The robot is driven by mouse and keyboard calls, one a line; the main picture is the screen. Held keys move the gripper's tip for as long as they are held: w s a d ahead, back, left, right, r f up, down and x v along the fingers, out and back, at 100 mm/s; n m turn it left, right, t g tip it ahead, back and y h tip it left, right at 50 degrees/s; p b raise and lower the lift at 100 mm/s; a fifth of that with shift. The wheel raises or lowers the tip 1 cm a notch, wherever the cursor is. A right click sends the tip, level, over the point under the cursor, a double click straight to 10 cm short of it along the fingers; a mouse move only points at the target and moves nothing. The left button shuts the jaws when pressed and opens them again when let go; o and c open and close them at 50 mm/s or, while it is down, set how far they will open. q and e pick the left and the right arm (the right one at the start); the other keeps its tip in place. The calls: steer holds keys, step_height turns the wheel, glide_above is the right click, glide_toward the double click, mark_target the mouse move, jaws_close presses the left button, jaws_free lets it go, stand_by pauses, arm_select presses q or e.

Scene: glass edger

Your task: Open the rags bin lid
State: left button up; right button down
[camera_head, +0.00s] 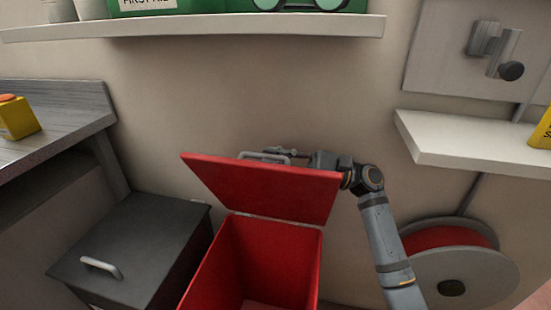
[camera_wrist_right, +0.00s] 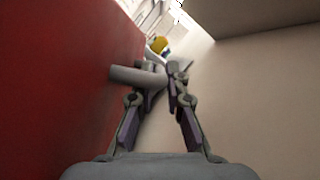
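A red bin (camera_head: 264,256) stands against the wall with its inside in view. Its red lid (camera_head: 262,188) is raised, tilted up and back on its rear hinge; it also fills the left of the right wrist view (camera_wrist_right: 60,80). A grey bar handle (camera_head: 262,158) is on the lid's outer face, mostly hidden behind its top edge. My right gripper (camera_head: 290,153) is behind the lid at that handle. In the right wrist view its fingers (camera_wrist_right: 164,84) are closed around the handle bar (camera_wrist_right: 135,77). My left gripper is not in view. No label shows on the bin.
A dark bin (camera_head: 140,245) with a closed lid stands left of the red one. A grey bench (camera_head: 60,105) is at the left. A white shelf (camera_head: 480,145) and a hose reel (camera_head: 450,265) are at the right. A shelf (camera_head: 200,27) runs above.

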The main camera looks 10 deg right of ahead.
stand_by(0.3)
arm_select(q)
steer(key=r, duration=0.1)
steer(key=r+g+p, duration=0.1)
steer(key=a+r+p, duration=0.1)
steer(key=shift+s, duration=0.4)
arm_select(e)
steer(key=w+d+r+m+t, duration=0.1)
steer(key=w+d+m, duration=0.1)
steer(key=w, duration=0.4)
steer(key=shift+w+d, duration=0.25)
steer(key=shift+d, duration=0.1)
steer(key=c, duration=1.4)
jaws_free()
steer(key=shift+o, duration=0.2)
steer(key=shift+r, duration=0.1)
